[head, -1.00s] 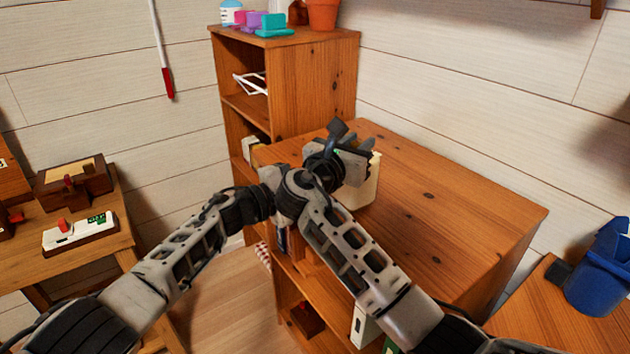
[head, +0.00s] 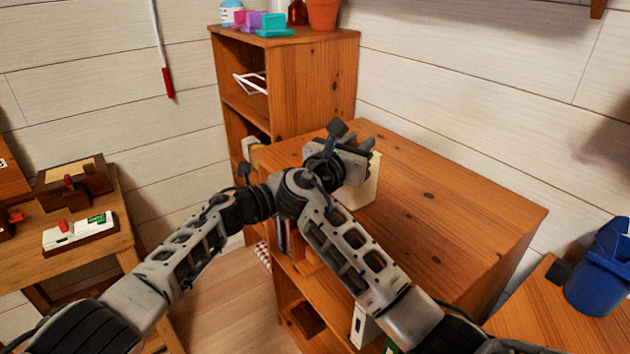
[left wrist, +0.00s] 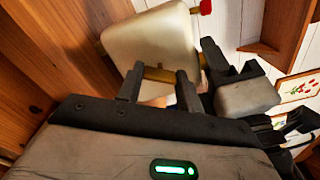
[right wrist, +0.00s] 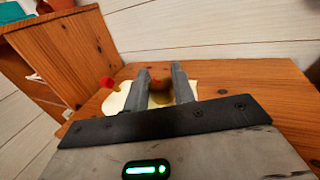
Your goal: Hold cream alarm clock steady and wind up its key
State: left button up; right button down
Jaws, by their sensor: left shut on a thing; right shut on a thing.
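The cream alarm clock (head: 366,188) stands on the brown cabinet top (head: 440,205), partly hidden behind my right gripper (head: 352,152). The left wrist view shows its cream body (left wrist: 150,42) with brass parts and a red knob (left wrist: 205,7). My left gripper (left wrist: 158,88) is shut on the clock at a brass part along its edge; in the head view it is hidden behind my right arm. In the right wrist view my right gripper (right wrist: 160,90) is shut on a blurred reddish-brass piece, apparently the key (right wrist: 160,82). A red-tipped brass part (right wrist: 107,82) shows beside it.
A taller shelf (head: 310,85) with small items and a terracotta pot (head: 323,13) stands behind the cabinet. A blue bin (head: 598,275) is at right. A side table (head: 75,260) with devices is at left. The cabinet top's right side is clear.

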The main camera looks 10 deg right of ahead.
pick_arm(q)
jog(key=m, duration=1.4)
jog(key=shift+m, duration=0.3)
dwell(0.4)
jog(key=o, duration=1)
jog(key=v, duration=1.2)
